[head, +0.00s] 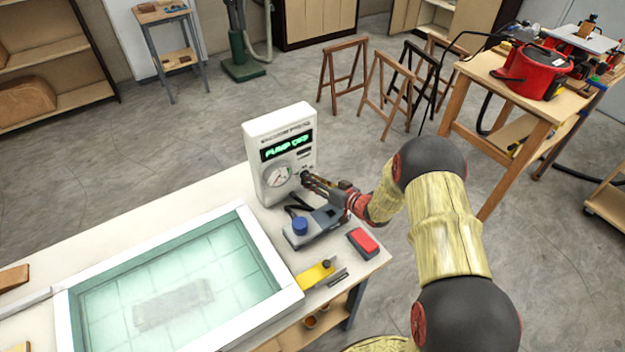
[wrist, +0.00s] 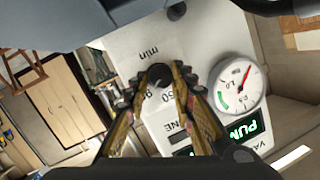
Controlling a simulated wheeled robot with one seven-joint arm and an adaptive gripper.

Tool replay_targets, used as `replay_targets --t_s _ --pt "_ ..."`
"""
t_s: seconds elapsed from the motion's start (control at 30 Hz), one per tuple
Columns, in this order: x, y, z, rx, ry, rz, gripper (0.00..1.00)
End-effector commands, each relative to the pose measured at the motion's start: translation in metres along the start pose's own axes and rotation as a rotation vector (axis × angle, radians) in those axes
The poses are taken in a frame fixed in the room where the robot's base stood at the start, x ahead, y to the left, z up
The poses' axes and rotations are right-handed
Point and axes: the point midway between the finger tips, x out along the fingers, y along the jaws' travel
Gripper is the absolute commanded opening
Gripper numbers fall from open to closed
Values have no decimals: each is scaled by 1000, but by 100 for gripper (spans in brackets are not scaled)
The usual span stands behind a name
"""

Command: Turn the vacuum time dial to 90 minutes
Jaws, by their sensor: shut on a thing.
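The vacuum control box (head: 282,152) is white and stands upright on the bench, with a green display reading "PUMP OFF" (head: 286,146). In the wrist view its face is tilted, and a black dial knob (wrist: 158,75) sits beside printed numbers and "min". My gripper (head: 306,177) reaches the lower right of the face. In the wrist view my gripper (wrist: 160,84) has its two fingertips on either side of the knob, shut on it. The knob's pointer and part of the number scale are hidden by the fingers, so I cannot tell the setting.
A round gauge (wrist: 238,86) with a red needle is close to the fingers. A blue-knobbed device (head: 315,227), a red block (head: 363,243) and a yellow tool (head: 316,273) lie on the bench below my arm. The glass-topped vacuum frame (head: 287,293) fills the front left.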

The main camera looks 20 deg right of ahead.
Motion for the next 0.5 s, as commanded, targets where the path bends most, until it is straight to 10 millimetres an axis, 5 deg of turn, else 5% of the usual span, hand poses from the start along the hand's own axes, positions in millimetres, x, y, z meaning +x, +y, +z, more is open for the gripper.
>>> replay_targets --t_s 0.27,0.3,0.5 --pt "0 0 -1 -1 2 0 0" --pt "0 0 -1 -1 2 0 27" --pt "0 0 -1 -1 1 0 38"
